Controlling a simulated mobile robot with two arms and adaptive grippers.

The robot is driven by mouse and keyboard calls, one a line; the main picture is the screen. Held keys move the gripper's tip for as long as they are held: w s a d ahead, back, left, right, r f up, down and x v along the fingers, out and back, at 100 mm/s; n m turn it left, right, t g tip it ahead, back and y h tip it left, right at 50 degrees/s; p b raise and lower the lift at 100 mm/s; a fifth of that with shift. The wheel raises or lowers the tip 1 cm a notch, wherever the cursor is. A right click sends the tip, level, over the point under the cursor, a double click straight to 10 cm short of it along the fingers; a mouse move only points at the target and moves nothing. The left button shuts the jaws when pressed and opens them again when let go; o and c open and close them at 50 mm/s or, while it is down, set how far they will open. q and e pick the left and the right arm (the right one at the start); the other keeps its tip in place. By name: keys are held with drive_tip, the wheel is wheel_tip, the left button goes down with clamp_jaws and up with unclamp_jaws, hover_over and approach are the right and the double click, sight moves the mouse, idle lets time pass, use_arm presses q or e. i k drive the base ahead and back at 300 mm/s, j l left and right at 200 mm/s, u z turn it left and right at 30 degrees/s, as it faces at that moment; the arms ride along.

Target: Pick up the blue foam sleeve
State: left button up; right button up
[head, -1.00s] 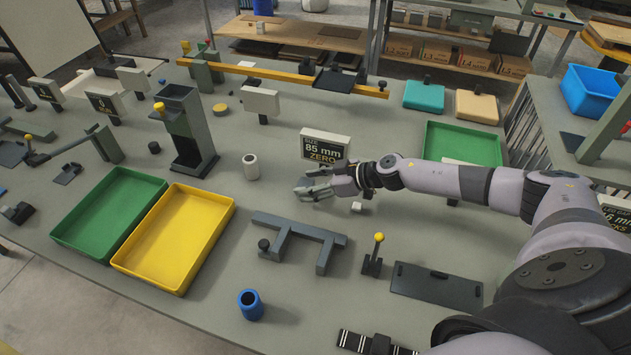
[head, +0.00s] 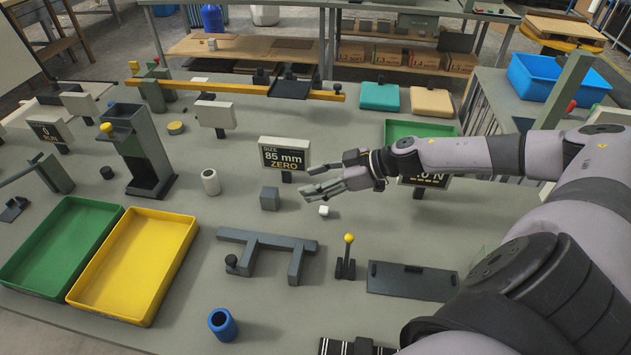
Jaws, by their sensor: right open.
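The blue foam sleeve (head: 223,324) is a short hollow blue cylinder. It stands upright on the bench near the front edge, right of the yellow tray. My right gripper (head: 312,182) is open and empty. It is over the middle of the bench, in front of the 85 mm display, well behind and to the right of the sleeve. My left gripper is not in view.
A yellow tray (head: 75,290) and a green tray (head: 12,282) lie at the left. A dark bracket (head: 265,240) stands between sleeve and gripper. A grey cube (head: 270,198), a white cylinder (head: 210,181) and a yellow-knobbed lever (head: 347,262) stand nearby.

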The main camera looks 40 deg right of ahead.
sight(220, 321)
drive_tip(key=k+j, duration=1.6)
drive_tip(key=j, duration=0.15)
